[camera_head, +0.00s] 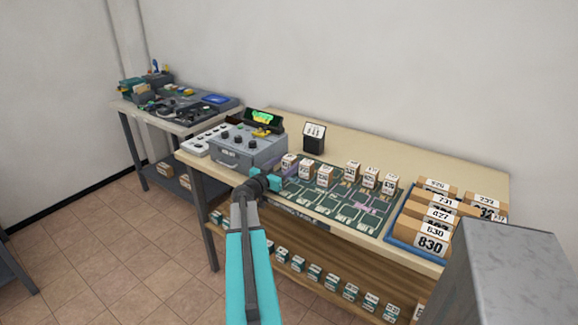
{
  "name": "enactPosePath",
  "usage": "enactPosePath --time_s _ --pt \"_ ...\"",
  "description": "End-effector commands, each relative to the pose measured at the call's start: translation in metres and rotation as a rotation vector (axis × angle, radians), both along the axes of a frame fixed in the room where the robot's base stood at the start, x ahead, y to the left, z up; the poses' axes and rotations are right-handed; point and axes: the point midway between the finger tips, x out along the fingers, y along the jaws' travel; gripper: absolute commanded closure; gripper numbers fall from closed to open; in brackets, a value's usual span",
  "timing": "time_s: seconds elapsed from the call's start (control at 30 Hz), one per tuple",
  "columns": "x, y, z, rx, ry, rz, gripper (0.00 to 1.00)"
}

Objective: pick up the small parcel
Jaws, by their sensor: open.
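Several small parcels, white-topped brown boxes with printed labels, stand on a green board (345,206) on the wooden table. One small parcel (307,169) stands in the left group, with another small parcel (325,177) to its right. A further group, including a small parcel (353,171), stands to the right. I cannot tell which one the task names. My gripper (270,180) is teal and black, open, at the board's left front edge, close to the leftmost small parcel (289,163). No parcel shows between its jaws, though the fingertips are small and partly hidden.
A grey control box (238,150) with knobs stands left of the board. A blue tray (402,250) of larger numbered parcels (432,243) is at the right. A black label stand (314,137) stands behind the board. More small boxes line the lower shelf (320,260). The back tabletop is mostly clear.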

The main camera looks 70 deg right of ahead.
Motion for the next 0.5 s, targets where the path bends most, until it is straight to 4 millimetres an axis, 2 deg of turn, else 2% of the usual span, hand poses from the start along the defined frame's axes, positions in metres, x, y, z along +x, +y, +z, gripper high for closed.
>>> enactPosePath --time_s 0.2,0.4,0.5 --pt "0.0001 0.0002 0.0001 0.0 0.0 0.0 0.43" --pt "0.0003 0.0002 0.0 0.0 0.0 0.0 0.77" --pt "0.0004 0.0002 0.0003 0.0 0.0 0.0 0.9"
